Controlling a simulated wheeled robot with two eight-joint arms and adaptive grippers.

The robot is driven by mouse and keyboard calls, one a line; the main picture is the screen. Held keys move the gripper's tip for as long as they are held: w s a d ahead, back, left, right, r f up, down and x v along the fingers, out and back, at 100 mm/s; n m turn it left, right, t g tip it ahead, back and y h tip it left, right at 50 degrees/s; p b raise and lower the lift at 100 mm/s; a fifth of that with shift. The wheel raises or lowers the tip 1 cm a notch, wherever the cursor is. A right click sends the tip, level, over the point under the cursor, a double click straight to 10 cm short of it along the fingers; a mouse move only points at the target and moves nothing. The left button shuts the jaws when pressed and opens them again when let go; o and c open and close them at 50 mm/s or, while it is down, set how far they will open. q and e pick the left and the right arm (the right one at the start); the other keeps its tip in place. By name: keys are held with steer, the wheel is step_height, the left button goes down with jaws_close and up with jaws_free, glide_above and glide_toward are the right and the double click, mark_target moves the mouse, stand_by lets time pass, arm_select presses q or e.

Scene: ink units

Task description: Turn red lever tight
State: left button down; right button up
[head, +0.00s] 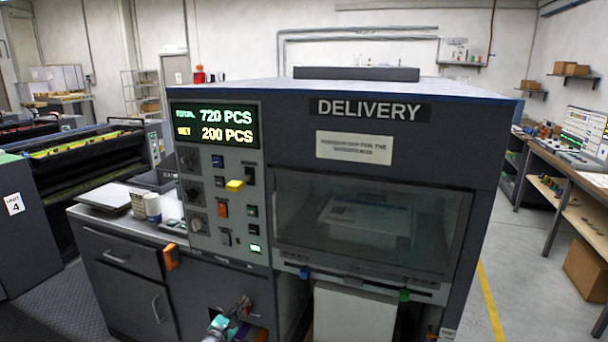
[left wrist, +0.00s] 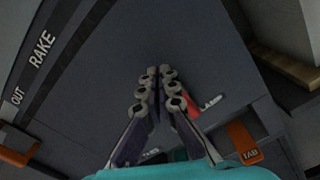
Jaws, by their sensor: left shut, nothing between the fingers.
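My left gripper (head: 240,308) is low in front of the machine's dark lower panel in the head view. In the left wrist view, its fingers (left wrist: 158,76) are shut together with nothing between them. I cannot make out the red lever clearly in the head view. My right gripper is not in view.
An orange handle marked TAB (left wrist: 243,142) is right of the fingers. Another orange handle (left wrist: 17,146) is at the left edge, near the RAKE lettering. In the head view, an orange handle (head: 172,257) sticks out of the cabinet. The delivery window (head: 440,230) is right.

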arm_select(q)
steer(key=shift+f, duration=0.15)
stand_by(0.3)
steer(key=shift+s+d+f, duration=0.1)
steer(key=shift+s+d, duration=0.05)
steer(key=shift+d, duration=0.15)
steer(key=shift+s+d+f, duration=0.15)
steer(key=shift+d+f, duration=0.1)
steer(key=shift+d, duration=0.2)
steer(key=shift+s+d+f, duration=0.15)
steer(key=shift+d+f, duration=0.05)
steer(key=shift+d, duration=0.2)
steer(key=shift+s+d+f, duration=0.15)
steer(key=shift+d+f, duration=0.15)
steer(key=shift+d, duration=0.05)
steer(key=shift+d+f, duration=0.1)
steer(key=shift+f, duration=0.05)
steer(key=shift+d, duration=0.1)
stand_by(0.4)
steer(key=shift+s+d+r, duration=0.15)
steer(key=shift+d+r, duration=0.05)
steer(key=v, duration=0.6)
steer(key=shift+d, duration=0.1)
